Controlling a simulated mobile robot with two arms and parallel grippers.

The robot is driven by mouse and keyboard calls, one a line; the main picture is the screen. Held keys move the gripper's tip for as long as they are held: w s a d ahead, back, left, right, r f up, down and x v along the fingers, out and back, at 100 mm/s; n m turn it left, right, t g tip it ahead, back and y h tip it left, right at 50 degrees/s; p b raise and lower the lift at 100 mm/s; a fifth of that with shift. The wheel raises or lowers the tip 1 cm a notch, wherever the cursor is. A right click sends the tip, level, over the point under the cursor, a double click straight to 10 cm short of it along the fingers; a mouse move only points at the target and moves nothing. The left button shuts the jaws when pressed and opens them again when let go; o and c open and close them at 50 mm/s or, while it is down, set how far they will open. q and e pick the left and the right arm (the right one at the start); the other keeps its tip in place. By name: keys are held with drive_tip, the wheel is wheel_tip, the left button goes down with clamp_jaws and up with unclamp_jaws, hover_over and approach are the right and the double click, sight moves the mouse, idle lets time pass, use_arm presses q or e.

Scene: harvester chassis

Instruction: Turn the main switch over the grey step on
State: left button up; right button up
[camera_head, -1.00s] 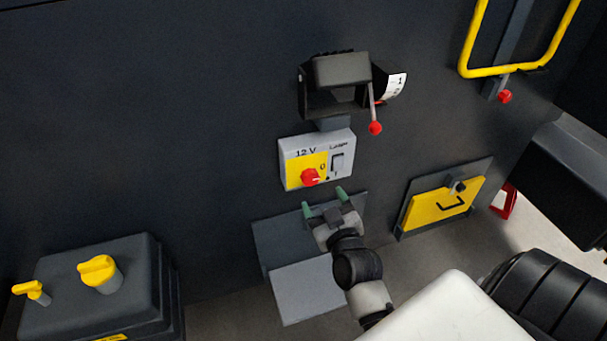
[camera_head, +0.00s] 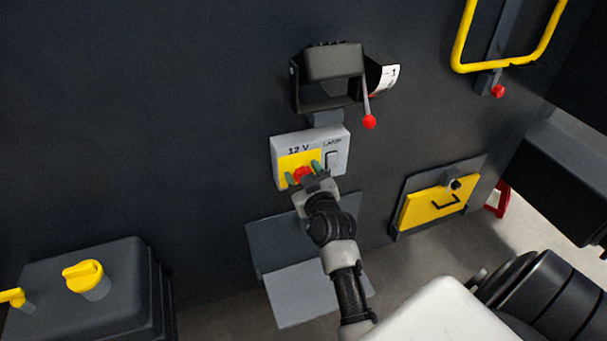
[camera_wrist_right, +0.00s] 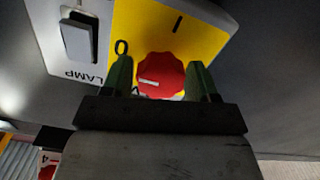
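The main switch is a red round knob (camera_head: 303,175) on the yellow field of a grey-white box marked 12 V (camera_head: 280,148), on the dark wall above the grey step (camera_head: 300,290). In the right wrist view the knob (camera_wrist_right: 160,75) has a white mark pointing left, near the "0" side; the "I" is farther up. My right gripper (camera_head: 303,174) is at the box with its green fingers on either side of the knob. In the wrist view the gripper (camera_wrist_right: 161,80) is open around it; I cannot tell whether the fingers touch. My left gripper is not in view.
A lamp rocker switch (camera_head: 332,160) sits right of the knob. Above hangs a black bracket (camera_head: 335,63) with a red-tipped lever (camera_head: 369,121). A yellow panel (camera_head: 437,207) is at right, and a dark box (camera_head: 110,258) with yellow knobs at lower left.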

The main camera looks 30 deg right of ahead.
drive_tip(key=c, duration=0.6)
drive_tip(key=shift+r+m, duration=0.1)
drive_tip(key=shift+m, duration=0.2)
drive_tip(key=shift+m+p, duration=0.8)
drive_tip(key=shift+m, duration=0.2)
drive_tip(key=m+p, duration=0.2)
drive_tip(key=m, duration=0.2)
drive_tip(key=shift+d+m, duration=0.15)
drive_tip(key=shift+m, duration=0.15)
drive_tip(key=m+p, duration=0.1)
drive_tip(key=m, duration=0.4)
drive_tip(key=shift+d, duration=0.1)
drive_tip(key=m+p, duration=0.1)
drive_tip(key=m, duration=0.4)
drive_tip(key=shift+f, duration=0.2)
drive_tip(key=shift+m, duration=0.5)
